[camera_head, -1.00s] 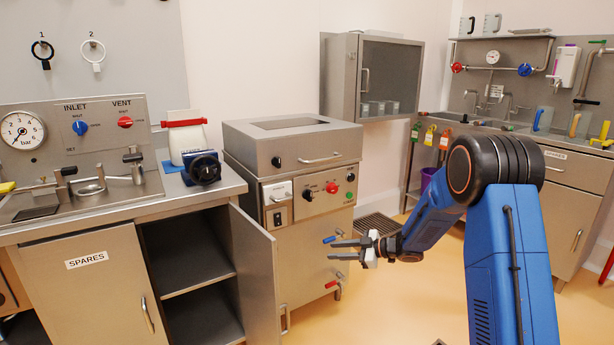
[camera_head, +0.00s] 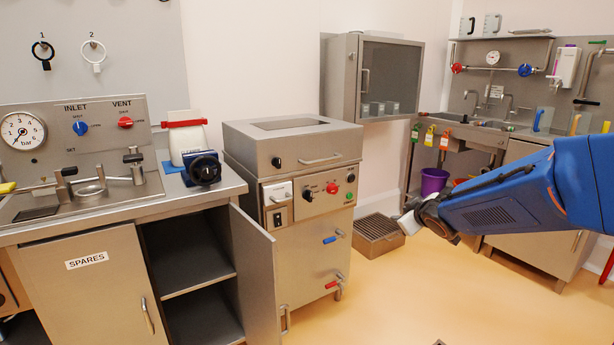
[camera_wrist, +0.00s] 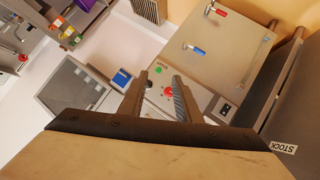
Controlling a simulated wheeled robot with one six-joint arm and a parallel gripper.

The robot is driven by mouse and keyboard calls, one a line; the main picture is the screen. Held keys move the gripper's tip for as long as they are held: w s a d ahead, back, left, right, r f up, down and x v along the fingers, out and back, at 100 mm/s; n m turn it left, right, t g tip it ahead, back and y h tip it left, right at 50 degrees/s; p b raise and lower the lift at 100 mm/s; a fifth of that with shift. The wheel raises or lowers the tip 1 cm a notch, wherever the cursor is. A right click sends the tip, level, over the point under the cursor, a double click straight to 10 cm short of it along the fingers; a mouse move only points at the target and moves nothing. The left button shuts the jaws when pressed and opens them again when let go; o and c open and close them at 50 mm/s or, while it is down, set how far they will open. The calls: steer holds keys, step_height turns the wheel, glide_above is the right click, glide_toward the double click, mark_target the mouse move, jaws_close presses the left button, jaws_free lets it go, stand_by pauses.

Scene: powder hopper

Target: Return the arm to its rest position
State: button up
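My gripper (camera_wrist: 160,85) shows in the wrist view with its two dark fingers apart and nothing between them. In the head view my blue arm reaches in from the right edge. A pale part at its left end (camera_head: 409,223) hangs over the floor, right of the steel machine (camera_head: 300,240); the fingers cannot be made out there. The gripper appears clear of everything around it. The wrist view looks onto the machine's front, with a red button (camera_wrist: 168,92) and a blue handle (camera_wrist: 198,50).
An open cabinet door (camera_head: 252,270) juts out at the left, beside the SPARES door (camera_head: 90,285). A floor grate box (camera_head: 379,236) lies behind my arm's end. A wall cabinet (camera_head: 372,75) hangs above. A purple bucket (camera_head: 433,182) stands under the sink. The floor in front is open.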

steer(key=s+d+f+m+g+h, duration=0.1)
steer(key=s+d+m+g, duration=0.15)
steer(key=s, duration=1.15)
steer(key=s+d+f+m+g+h, duration=0.1)
steer(key=s+m+g+h, duration=0.2)
steer(key=s, duration=1.2)
steer(key=s+a+f+m+g+y, duration=0.1)
steer(key=s, duration=0.5)
steer(key=s+a+f+m+g+y, duration=0.1)
steer(key=s+a+f+y, duration=0.1)
steer(key=s, duration=0.5)
steer(key=shift+s+a+f, duration=0.15)
steer(key=shift+a+f, duration=0.05)
steer(key=shift+f, duration=0.1)
